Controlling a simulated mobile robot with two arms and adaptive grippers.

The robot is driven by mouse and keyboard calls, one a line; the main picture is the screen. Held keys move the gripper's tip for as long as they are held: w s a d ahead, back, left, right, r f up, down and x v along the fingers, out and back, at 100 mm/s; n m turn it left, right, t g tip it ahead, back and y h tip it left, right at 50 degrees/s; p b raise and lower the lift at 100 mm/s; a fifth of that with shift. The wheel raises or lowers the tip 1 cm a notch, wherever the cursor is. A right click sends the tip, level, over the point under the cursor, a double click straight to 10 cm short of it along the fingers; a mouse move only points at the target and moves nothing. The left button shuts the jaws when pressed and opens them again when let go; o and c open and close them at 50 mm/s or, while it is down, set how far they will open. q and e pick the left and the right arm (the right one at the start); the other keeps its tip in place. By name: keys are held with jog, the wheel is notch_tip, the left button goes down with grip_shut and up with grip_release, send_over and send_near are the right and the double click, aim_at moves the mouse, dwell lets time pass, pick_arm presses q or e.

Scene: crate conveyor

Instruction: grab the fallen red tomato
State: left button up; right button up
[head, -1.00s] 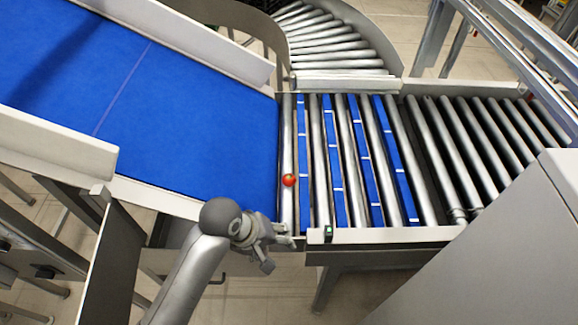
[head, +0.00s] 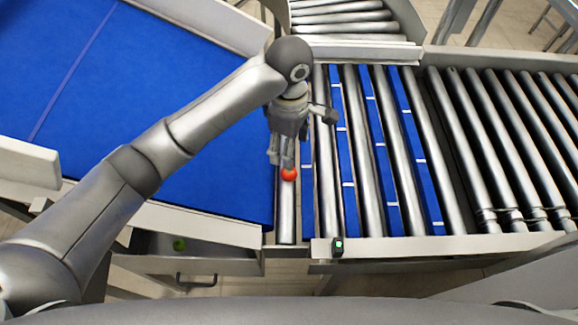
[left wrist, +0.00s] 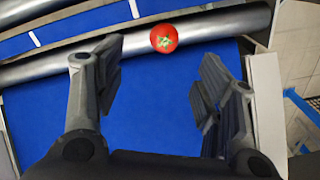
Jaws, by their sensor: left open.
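The red tomato (head: 289,174) rests on the first metal roller beside the end of the blue belt. In the left wrist view the tomato (left wrist: 164,38) shows its green stem and sits ahead of the fingertips, between their lines. My left gripper (head: 281,160) points down just behind the tomato in the head view. In the left wrist view its fingers (left wrist: 156,75) are wide apart with nothing between them, over the blue belt. My right gripper is not in view.
The blue belt (head: 60,70) slopes in from the left, with pale side rails. Metal rollers (head: 490,150) with blue strips run to the right. A green round object (head: 179,244) lies below the belt's front rail. A roller curve (head: 345,20) is at the back.

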pick_arm(q)
send_over(289, 174)
jog(key=w, duration=0.1)
notch_tip(289, 174, down, 4)
jog(key=shift+w+f+p, duration=0.1)
jog(key=shift+f+p, duration=0.15)
jog(key=shift+p, duration=0.15)
notch_tip(289, 174, down, 5)
jog(key=shift+r+p, duration=0.15)
jog(key=shift+p, duration=0.7)
jog(key=shift+f, duration=0.5)
jog(key=c, duration=1)
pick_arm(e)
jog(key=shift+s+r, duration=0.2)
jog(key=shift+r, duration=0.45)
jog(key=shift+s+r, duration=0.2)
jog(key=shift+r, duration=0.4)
pick_arm(q)
jog(key=shift+c, duration=0.2)
